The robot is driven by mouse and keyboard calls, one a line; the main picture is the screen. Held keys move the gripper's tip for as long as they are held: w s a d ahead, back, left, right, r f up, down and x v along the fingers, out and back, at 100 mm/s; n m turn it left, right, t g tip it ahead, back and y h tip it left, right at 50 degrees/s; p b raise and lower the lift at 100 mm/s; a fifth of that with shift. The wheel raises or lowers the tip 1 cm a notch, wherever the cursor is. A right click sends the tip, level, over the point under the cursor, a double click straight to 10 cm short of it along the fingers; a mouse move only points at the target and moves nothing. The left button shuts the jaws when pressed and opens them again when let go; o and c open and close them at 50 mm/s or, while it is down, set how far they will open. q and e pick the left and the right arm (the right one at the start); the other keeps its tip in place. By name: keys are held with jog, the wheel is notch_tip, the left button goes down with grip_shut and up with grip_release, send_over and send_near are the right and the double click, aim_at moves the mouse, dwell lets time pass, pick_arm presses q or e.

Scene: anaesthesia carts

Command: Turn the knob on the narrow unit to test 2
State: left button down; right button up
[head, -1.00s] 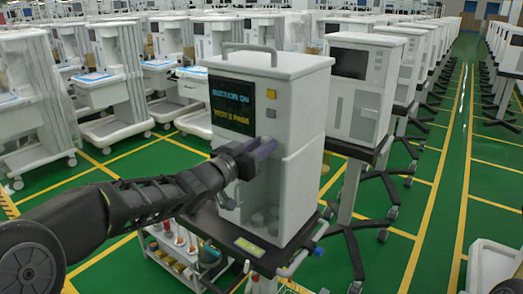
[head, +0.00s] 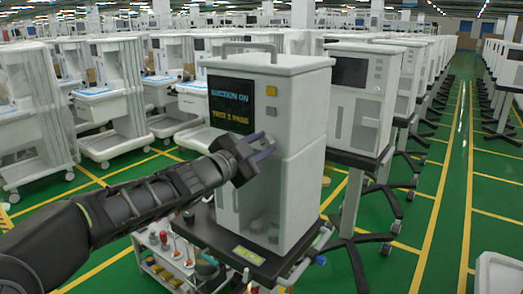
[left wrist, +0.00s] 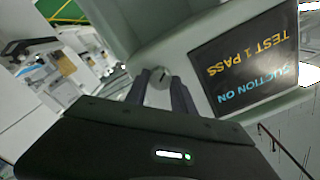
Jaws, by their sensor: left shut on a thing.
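The narrow unit (head: 290,110) is a tall white box with a grey top handle, standing on a dark cart shelf. Its dark screen (head: 232,104) shows blue and yellow text; in the left wrist view the screen (left wrist: 255,65) reads "SUCTION ON" and "TEST 1 PASS", upside down. The round pale knob (left wrist: 160,80) has a dark mark and sits between my left gripper's two fingers (left wrist: 162,88). My left gripper (head: 266,147) is shut on it at the unit's front, below the screen. The gripper hides the knob in the head view. My right gripper is out of view.
The cart's lower tray (head: 170,255) holds bottles and small items. Similar white units (head: 360,90) on wheeled stands line up to the right. A green floor aisle (head: 450,200) is open at far right.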

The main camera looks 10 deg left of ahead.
pick_arm(q)
jog(key=shift+f+m, duration=0.1)
jog(key=shift+m, duration=0.3)
jog(key=c, duration=1.1)
grip_release()
jog(key=shift+o, duration=0.2)
jog(key=v, duration=0.8)
